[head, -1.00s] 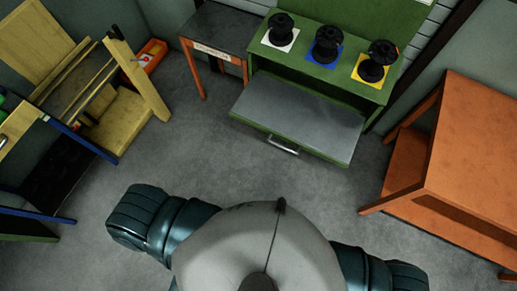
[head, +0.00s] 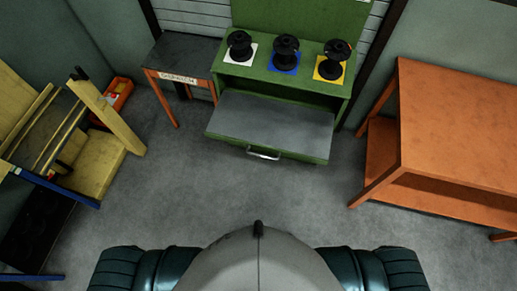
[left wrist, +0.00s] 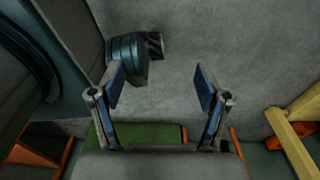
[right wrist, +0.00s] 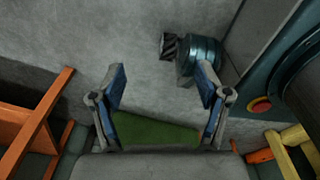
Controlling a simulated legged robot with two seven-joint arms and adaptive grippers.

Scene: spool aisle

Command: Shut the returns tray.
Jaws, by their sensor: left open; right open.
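The returns tray (head: 275,121) is a wide, flat grey-topped drawer with a green front. In the head view it is pulled out from the green spool bench (head: 290,77), below its top. A pale bar handle (head: 263,154) is on its front, left of the middle. Bare floor lies between it and my body. My left gripper (left wrist: 158,82) is open and empty in the left wrist view. My right gripper (right wrist: 162,80) is open and empty in the right wrist view. Neither gripper shows in the head view. Both are clear of the tray handle as far as I see.
Three black spools stand on white, blue and yellow squares on the bench top. A dark-topped table labelled DISPATCH (head: 180,56) stands left of the bench. An orange table (head: 460,125) is at right. A yellow wooden frame (head: 105,118) and red bin (head: 112,98) are at left.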

